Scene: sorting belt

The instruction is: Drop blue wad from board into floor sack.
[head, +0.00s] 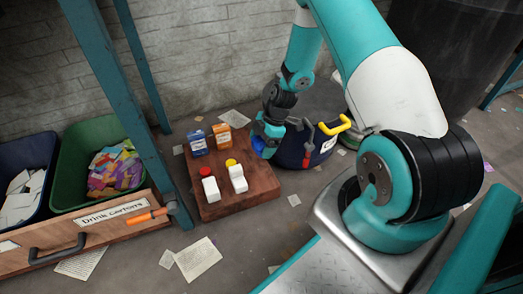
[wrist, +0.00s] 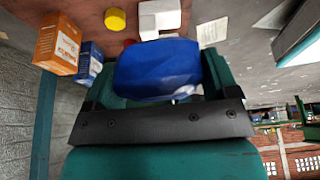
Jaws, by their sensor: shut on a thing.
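My gripper (head: 268,136) is shut on the blue wad (wrist: 158,70), which fills the space between the fingers in the wrist view. In the head view only a little of the wad (head: 259,146) shows beneath the fingers. It is held above the right back edge of the wooden board (head: 245,207). A dark blue sack (head: 289,152) with a yellow handle and a white label stands on the floor just right of the board, partly hidden behind my gripper. I cannot see inside it.
On the board stand a blue box (head: 197,143), an orange box (head: 222,136), a red-capped white carton (head: 211,189) and a yellow-capped one (head: 238,180). A green bin (head: 68,160) and a dark blue bin (head: 47,147) are at left, beside a teal post (head: 139,125). Paper scraps litter the floor.

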